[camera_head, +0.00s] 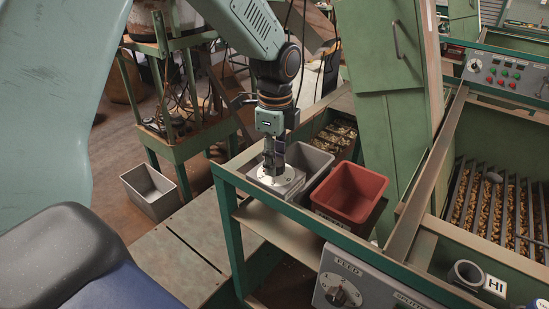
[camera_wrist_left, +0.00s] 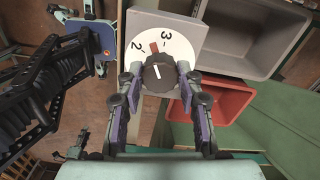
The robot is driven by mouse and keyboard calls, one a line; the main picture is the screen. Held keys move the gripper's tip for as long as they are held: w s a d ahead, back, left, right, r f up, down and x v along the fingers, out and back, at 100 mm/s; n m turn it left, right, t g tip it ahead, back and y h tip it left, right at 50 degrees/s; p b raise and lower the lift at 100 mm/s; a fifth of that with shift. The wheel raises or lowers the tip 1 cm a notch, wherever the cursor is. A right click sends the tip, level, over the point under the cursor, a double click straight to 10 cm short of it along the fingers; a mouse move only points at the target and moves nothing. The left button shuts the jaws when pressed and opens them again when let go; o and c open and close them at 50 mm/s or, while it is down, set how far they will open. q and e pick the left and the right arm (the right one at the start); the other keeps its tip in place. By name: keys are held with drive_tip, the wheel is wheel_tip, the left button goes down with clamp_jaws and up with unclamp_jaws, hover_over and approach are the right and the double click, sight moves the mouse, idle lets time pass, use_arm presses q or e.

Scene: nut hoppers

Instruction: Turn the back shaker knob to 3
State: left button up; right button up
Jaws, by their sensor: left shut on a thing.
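The back shaker knob (camera_wrist_left: 158,73) is dark and round, on a white dial (camera_wrist_left: 190,50) on a grey box. In the left wrist view the numerals 2 and 3 show on the dial, and a red mark stands between them; the rest of the dial is partly hidden by the fingers. My left gripper (camera_wrist_left: 159,82) has its fingers on both sides of the knob, closed on it. In the head view my left gripper (camera_head: 274,160) points straight down onto the white dial (camera_head: 275,178), hiding the knob. My right gripper is in neither view.
A grey bin (camera_head: 310,160) and a red bin (camera_head: 350,190) stand right beside the dial box. A grey FEED box (camera_head: 340,278) with its own knob sits on the front rail. A tall green panel (camera_head: 395,110) rises behind. An empty grey bin (camera_head: 150,190) stands left.

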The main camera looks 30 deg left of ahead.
use_arm(q)
drive_tip(key=m, duration=0.5)
drive_tip(key=shift+s+f, duration=0.1)
drive_tip(key=shift+f, duration=0.05)
drive_tip(key=shift+d+m, duration=0.1)
drive_tip(key=shift+m, duration=0.2)
idle(0.3)
drive_tip(key=o, duration=1.2)
drive_tip(key=shift+c, duration=0.2)
drive_tip(key=shift+r, duration=0.2)
drive_tip(key=shift+r, duration=0.35)
wheel_tip(320, 180, up, 11)
